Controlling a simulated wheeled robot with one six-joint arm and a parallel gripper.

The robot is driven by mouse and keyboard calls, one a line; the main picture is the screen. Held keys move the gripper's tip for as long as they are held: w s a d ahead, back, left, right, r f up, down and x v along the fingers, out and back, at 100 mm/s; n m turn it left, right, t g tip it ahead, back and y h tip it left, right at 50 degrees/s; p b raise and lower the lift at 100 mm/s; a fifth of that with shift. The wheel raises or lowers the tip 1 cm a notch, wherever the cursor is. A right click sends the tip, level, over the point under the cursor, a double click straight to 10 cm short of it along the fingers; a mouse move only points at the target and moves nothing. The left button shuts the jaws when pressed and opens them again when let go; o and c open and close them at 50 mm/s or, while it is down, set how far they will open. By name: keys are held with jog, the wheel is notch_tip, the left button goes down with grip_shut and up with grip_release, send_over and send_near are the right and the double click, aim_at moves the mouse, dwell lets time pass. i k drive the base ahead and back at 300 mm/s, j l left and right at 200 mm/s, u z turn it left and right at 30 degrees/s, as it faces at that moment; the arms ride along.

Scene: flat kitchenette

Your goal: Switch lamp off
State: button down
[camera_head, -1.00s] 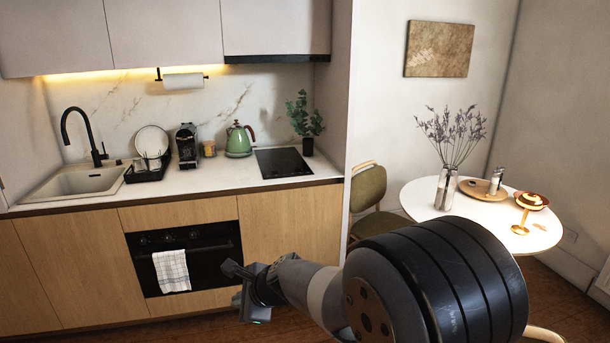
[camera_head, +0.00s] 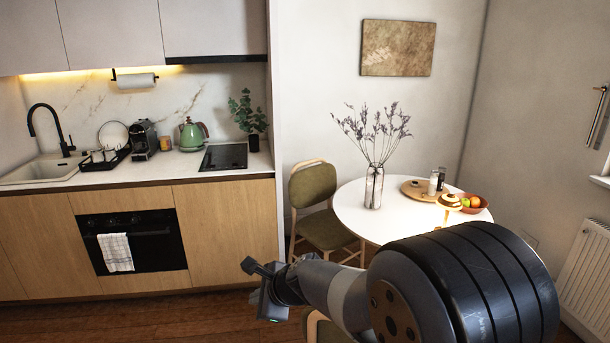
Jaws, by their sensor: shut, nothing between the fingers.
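A small gold lamp (camera_head: 449,202) with a domed shade stands on the right part of the round white table (camera_head: 350,208). Its stem and underside show a warm yellow glow. My gripper (camera_head: 255,267) is at the lower middle of the view, shut and empty. It is well to the left of the lamp and apart from it, in front of the kitchen cabinets. My arm reaches in from the lower right and covers the near side of the table. No switch can be made out on the lamp at this size.
A bowl of fruit (camera_head: 471,204) stands close behind the lamp. A wooden tray (camera_head: 410,189) with shakers and a glass vase of dried flowers (camera_head: 374,187) share the table. A green chair (camera_head: 324,230) stands at its left. Wooden floor (camera_head: 190,314) is clear before the cabinets.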

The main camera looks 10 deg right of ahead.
aim_at(448, 203)
jog(key=l, duration=2.45)
jog(key=i+l, duration=0.7)
jog(key=l, duration=0.25)
jog(key=i+l, duration=0.7)
jog(key=l, duration=0.25)
jog(key=i+l, duration=0.3)
jog(key=i, duration=0.2)
